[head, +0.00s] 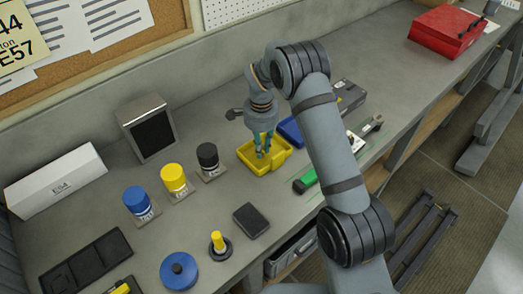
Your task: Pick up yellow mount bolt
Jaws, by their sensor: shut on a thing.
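My gripper (263,151) points down into a yellow tray (262,170) near the middle of the bench in the head view. Its teal fingers are close together, shut on a small yellow piece that I take to be the yellow mount bolt (263,138). Most of the bolt is hidden by the fingers, and it blends with the tray. I cannot tell whether the bolt touches the tray floor.
A blue tray (290,131) sits right beside the yellow one, partly behind my arm. Black (208,157), yellow (174,179) and blue (137,201) cylinders stand at left. A yellow-topped peg (217,241) and a blue disc (179,270) are in front. A red toolbox (446,32) is far right.

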